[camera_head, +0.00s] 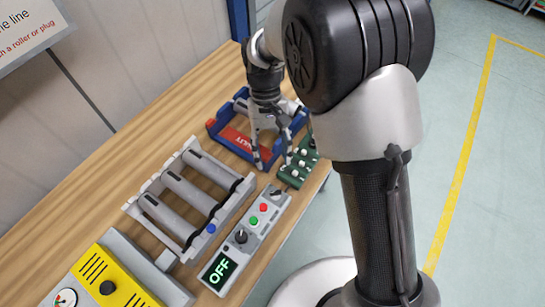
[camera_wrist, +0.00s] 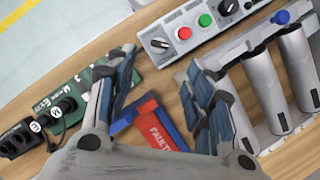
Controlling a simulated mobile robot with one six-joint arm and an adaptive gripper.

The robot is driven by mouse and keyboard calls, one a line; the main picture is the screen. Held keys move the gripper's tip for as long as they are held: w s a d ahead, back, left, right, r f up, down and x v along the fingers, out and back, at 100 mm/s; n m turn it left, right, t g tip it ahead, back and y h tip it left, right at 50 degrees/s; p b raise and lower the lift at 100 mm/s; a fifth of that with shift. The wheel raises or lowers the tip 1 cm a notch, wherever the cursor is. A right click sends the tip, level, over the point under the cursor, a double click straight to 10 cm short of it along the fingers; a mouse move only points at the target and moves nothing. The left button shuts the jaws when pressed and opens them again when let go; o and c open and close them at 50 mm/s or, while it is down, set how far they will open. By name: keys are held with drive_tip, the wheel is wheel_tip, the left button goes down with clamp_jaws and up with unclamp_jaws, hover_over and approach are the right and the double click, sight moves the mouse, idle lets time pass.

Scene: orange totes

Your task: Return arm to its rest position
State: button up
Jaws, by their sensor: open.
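My gripper (camera_head: 272,160) is over the far part of the wooden bench in the head view, above the blue tray with a red "FAULTY" label (camera_head: 240,142). In the wrist view my gripper (camera_wrist: 163,92) shows its two fingers spread wide, with nothing between them. The blue and red tray (camera_wrist: 150,125) is below and between the fingers, partly hidden by them. In the head view my arm comes down from the top and hides part of the bench's right side.
A grey roller frame (camera_head: 185,195) stands left of the tray. A control box with an "OFF" display (camera_head: 245,235), a green board (camera_head: 298,165) and a yellow-topped unit (camera_head: 110,280) sit on the bench (camera_head: 150,125). A wall is behind; the floor at right is clear.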

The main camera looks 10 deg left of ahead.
idle(0.4)
drive_tip(key=s+d+r+m+t+y+b, duration=0.1)
drive_tip(key=s+d+r+m+t+y, duration=0.2)
drive_tip(key=d+r, duration=1.05)
drive_tip(key=s+d+r+m+t+h+b, duration=0.1)
drive_tip(key=s+d+r+t, duration=0.2)
drive_tip(key=s+d, duration=0.6)
drive_tip(key=shift+s+r+m+t, duration=0.15)
drive_tip(key=shift+s+m+t, duration=0.15)
drive_tip(key=shift+s+t, duration=0.95)
drive_tip(key=shift+w+d, duration=0.1)
drive_tip(key=shift+w, duration=0.05)
